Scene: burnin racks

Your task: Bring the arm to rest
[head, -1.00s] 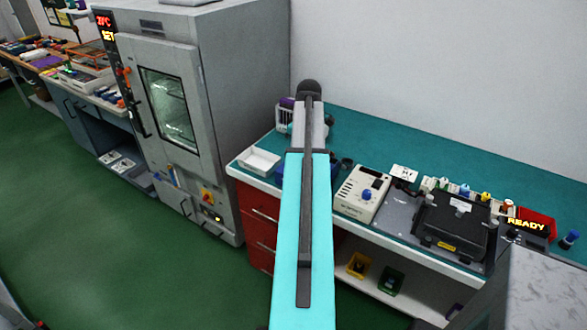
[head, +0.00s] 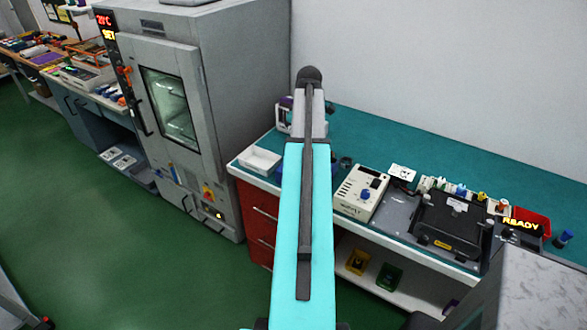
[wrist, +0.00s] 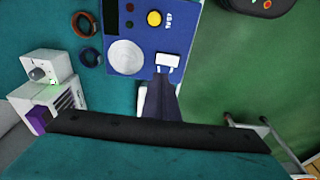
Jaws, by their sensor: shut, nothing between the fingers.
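My arm (head: 307,220) stretches up the middle of the head view, over the teal bench (head: 390,140). Its far end hides my gripper in that view. In the wrist view my gripper (wrist: 167,66) shows as a dark wedge with a pale tip, shut and empty. It appears above a blue panel device (wrist: 140,40) with a yellow button and a white disc. I cannot tell the height between them.
A grey oven cabinet (head: 225,80) stands left of the bench. A white tray (head: 260,159), a cream meter box (head: 361,193), a black fixture (head: 450,222) and a red bin (head: 531,220) sit on the bench. Green floor (head: 120,240) is open at left.

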